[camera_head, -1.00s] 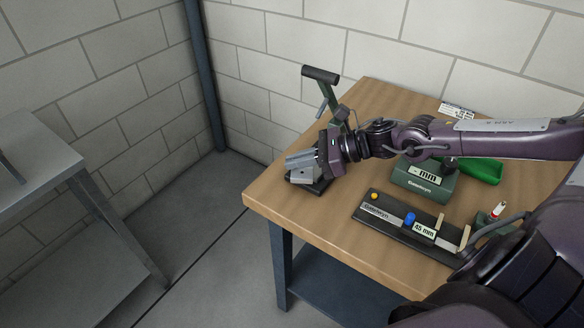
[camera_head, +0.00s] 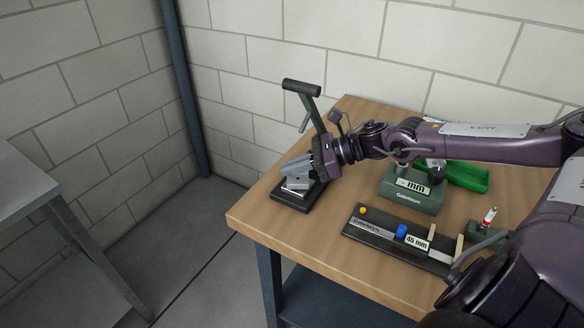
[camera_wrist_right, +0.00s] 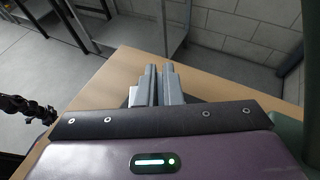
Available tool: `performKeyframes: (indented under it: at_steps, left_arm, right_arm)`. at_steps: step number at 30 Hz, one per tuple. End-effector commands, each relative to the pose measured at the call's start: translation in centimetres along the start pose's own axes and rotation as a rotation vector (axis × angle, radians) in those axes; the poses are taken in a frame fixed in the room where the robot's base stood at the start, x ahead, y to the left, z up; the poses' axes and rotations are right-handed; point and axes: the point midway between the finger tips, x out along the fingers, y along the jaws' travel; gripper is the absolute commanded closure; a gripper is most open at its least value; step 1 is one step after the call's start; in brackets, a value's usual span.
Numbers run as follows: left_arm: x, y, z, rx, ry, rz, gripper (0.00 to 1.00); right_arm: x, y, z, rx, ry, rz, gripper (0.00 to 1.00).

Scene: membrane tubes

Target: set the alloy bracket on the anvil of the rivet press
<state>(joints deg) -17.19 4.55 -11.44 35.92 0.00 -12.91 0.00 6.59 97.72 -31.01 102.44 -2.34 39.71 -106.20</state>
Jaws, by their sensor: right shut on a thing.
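The alloy bracket (camera_head: 295,181) is a small silver-grey piece above the dark base of the rivet press. A pale edge of the bracket (camera_wrist_right: 136,96) shows beside the fingers in the right wrist view. The rivet press (camera_head: 318,116) has a green frame, a black-gripped lever and a black base (camera_head: 294,204). The anvil is mostly hidden under the bracket and the fingers. I cannot tell whether the bracket touches it. My left gripper is not in view.
The wooden table (camera_head: 262,219) also holds a green gauge block (camera_head: 411,192), a green tray (camera_head: 466,176) and a black 45 mm fixture (camera_head: 385,235) with a blue piece. A grey bench (camera_head: 22,178) stands apart at left. The table's near left corner is clear.

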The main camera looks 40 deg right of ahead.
Motion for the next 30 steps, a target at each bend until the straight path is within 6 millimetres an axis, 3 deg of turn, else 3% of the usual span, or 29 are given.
performKeyframes:
  at_steps: [2, 3, 8, 19, 30]
  left_arm:
    - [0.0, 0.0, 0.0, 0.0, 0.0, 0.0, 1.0]
    - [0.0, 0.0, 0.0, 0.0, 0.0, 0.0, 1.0]
    - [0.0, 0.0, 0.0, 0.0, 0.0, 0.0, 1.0]
    - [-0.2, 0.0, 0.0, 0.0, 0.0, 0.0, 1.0]
    - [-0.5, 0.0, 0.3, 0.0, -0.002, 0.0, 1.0]
  right_arm:
    - [-0.2, -0.5, 0.2, -0.008, -0.001, -0.013, 1.0]
    - [-0.3, -0.5, 0.3, -0.008, -0.001, -0.014, 0.89]
    - [-0.3, -0.6, 0.3, -0.01, -0.001, -0.016, 0.69]
    - [-1.0, -0.7, 0.5, -0.014, 0.001, -0.02, 0.69]
    - [-6.3, -0.2, 0.3, -0.01, 0.004, -0.012, 0.69]
